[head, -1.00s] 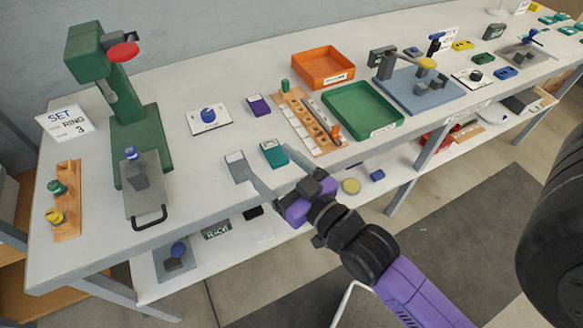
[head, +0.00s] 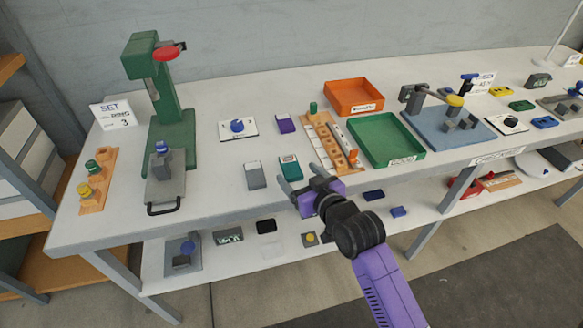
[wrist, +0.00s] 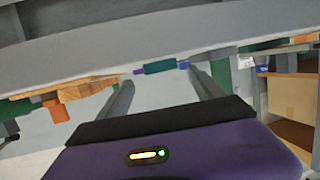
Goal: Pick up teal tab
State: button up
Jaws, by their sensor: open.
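The teal tab (head: 290,167) lies on the bench near its front edge, with a pale patch at its far end. It also shows in the wrist view (wrist: 160,67), in the gap between the finger ends and seemingly just beyond them. My gripper (head: 298,173) is open and empty at the bench's front edge, fingers pointing toward the tab. The left finger ends close to the tab's near end; the right finger is off to its right. I cannot tell whether either finger touches it.
A grey tab (head: 255,175) lies just left of the teal one, and a purple tab (head: 285,124) lies behind. A wooden rack (head: 329,140) stands close on the right, beside a green tray (head: 421,148). The green press (head: 172,130) stands farther left.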

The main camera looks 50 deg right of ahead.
aim_at(290, 166)
jog(key=shift+x, duration=1.8)
jog(key=c, duration=1.6)
jog(key=shift+o, duration=0.2)
